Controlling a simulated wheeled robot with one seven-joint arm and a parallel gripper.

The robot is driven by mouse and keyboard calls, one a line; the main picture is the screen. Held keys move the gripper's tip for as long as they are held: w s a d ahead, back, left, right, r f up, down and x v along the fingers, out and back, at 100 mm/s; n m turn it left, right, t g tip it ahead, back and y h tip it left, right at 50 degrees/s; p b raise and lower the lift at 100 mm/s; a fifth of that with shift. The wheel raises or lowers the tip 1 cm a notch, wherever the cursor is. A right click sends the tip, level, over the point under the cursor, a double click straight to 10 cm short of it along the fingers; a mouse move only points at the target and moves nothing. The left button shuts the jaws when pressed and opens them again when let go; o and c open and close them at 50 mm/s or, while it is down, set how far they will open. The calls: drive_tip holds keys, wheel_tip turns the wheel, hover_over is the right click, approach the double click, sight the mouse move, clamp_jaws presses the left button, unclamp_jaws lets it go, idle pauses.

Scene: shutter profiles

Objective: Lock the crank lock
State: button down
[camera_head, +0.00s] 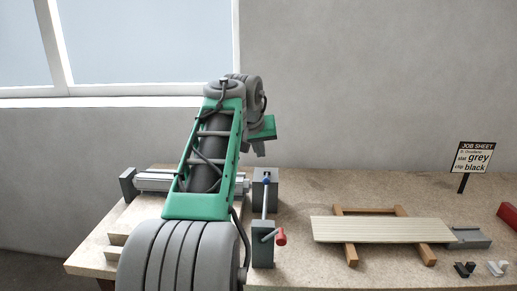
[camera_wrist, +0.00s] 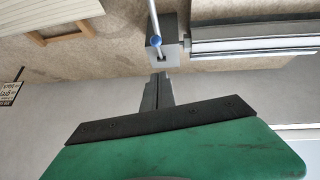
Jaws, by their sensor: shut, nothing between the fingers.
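The crank stand has a grey far block (camera_head: 271,178) and a grey near block (camera_head: 262,255), with a metal rod (camera_head: 265,203) between them. A blue knob (camera_head: 266,181) sits at the far block. A crank with a red handle (camera_head: 281,237) is on the near block. In the wrist view the blue knob (camera_wrist: 155,41) shows against the far block (camera_wrist: 170,36). I cannot tell which part is the lock. My gripper (camera_head: 260,152) is above and behind the far block, shut and empty. In the wrist view its fingertips (camera_wrist: 161,76) are just below the block, apart from the knob.
A grey roller (camera_head: 152,183) lies left of the far block, partly behind my arm. A slatted panel (camera_head: 380,230) rests on a wooden frame (camera_head: 350,253) to the right. A job sheet sign (camera_head: 475,158) stands at the back right. Small clips (camera_head: 464,269) lie at the front right.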

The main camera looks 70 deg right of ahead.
hover_over(264, 182)
drive_tip(key=f, duration=0.5)
drive_tip(key=shift+w+d, duration=0.3)
drive_tip(key=shift+w, duration=0.05)
drive_tip(key=shift+s+a+f+b, duration=0.15)
drive_tip(key=shift+f, duration=0.4)
drive_tip(key=shift+s+a+f+b, duration=0.1)
drive_tip(key=shift+s+f+b, duration=0.05)
drive_tip(key=shift+f, duration=0.9)
